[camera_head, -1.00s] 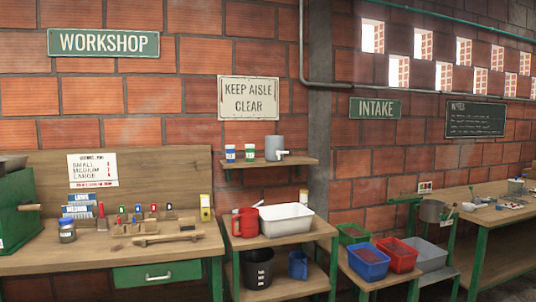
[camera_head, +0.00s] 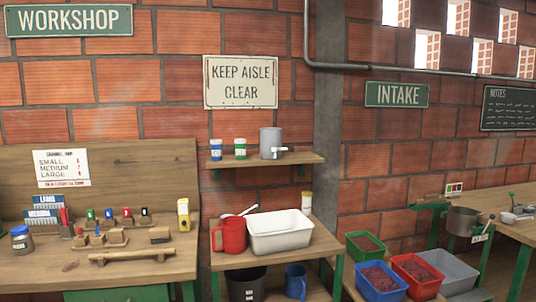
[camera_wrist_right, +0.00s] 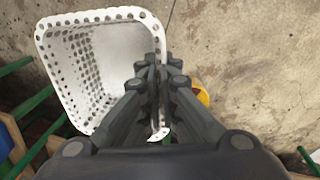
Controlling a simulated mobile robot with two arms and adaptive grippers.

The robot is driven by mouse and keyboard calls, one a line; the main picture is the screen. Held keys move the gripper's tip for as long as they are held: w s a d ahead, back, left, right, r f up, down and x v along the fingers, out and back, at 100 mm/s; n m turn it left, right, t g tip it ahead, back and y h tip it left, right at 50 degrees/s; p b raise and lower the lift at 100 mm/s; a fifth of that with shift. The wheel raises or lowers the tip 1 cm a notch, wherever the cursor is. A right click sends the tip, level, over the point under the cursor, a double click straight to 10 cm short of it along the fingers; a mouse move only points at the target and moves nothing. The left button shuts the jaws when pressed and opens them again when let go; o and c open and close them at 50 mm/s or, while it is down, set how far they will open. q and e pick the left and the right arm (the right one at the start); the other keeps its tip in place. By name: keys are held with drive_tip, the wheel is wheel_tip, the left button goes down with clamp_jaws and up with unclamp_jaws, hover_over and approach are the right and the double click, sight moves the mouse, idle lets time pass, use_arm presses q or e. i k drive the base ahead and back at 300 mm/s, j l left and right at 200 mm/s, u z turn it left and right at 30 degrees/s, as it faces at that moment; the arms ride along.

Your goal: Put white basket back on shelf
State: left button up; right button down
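A white basket (camera_wrist_right: 90,62) with rows of round holes shows in the right wrist view, at the upper left. My right gripper (camera_wrist_right: 157,80) has its fingers drawn together on the basket's right-hand rim. The fingers hide part of that rim. The basket does not show in the head view. A wooden wall shelf (camera_head: 268,161) there carries small jars and a grey pot with a tap. A wooden stand (camera_head: 243,260) below it also has a lower level. My left gripper is not in view.
A solid white tub (camera_head: 281,235) and a red jug (camera_head: 230,237) fill much of the stand's top. A black bucket (camera_head: 247,283) and blue jug (camera_head: 296,281) stand below. Blue (camera_head: 380,285) and red bins (camera_head: 418,275) are at the right. Concrete floor (camera_wrist_right: 255,70) and a yellow object (camera_wrist_right: 203,93) lie below my wrist.

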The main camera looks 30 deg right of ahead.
sight(302, 155)
drive_tip(key=i+l, duration=0.15)
drive_tip(key=l, duration=0.25)
drive_tip(key=i+l, duration=0.15)
drive_tip(key=l, duration=0.25)
drive_tip(key=i+l+u, duration=0.1)
drive_tip(key=l, duration=0.3)
drive_tip(key=i+l, duration=0.15)
drive_tip(key=l, duration=0.25)
drive_tip(key=i+l+u, duration=0.1)
drive_tip(key=l, duration=0.35)
drive_tip(key=i+l, duration=0.15)
drive_tip(key=l, duration=0.25)
drive_tip(key=i+l, duration=0.1)
drive_tip(key=l, duration=0.3)
drive_tip(key=u, duration=0.05)
